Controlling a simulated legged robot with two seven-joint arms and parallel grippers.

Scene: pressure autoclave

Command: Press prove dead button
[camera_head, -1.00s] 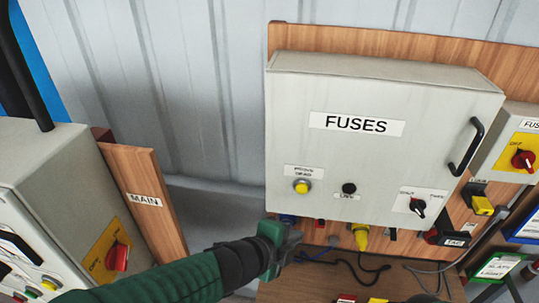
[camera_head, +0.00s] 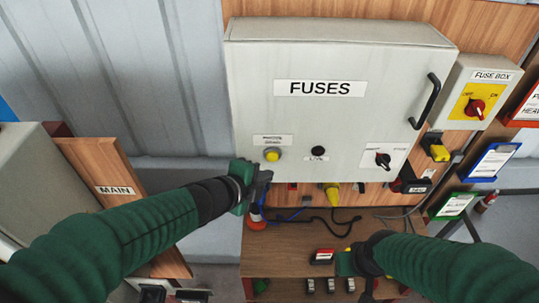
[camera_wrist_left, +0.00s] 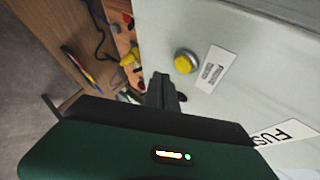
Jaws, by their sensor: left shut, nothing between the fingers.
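The prove dead button (camera_head: 272,154) is a yellow round button on the lower left front of the grey FUSES box (camera_head: 300,55). It also shows in the left wrist view (camera_wrist_left: 186,62), beside its small white label (camera_wrist_left: 212,64). My left gripper (camera_head: 265,181) is shut and empty, just below and slightly left of the button in the head view. In the left wrist view its dark fingertips (camera_wrist_left: 160,85) are close to the button, with a visible gap between them. My right gripper (camera_head: 340,263) is low over the wooden bench; its fingers are not clear.
A black LIVE indicator (camera_head: 318,151) and a rotary switch (camera_head: 383,160) sit right of the button. A black door handle (camera_head: 425,101) projects at the box's right. Cables and a yellow plug (camera_head: 332,195) hang beneath. The MAIN panel (camera_head: 118,190) stands at the left.

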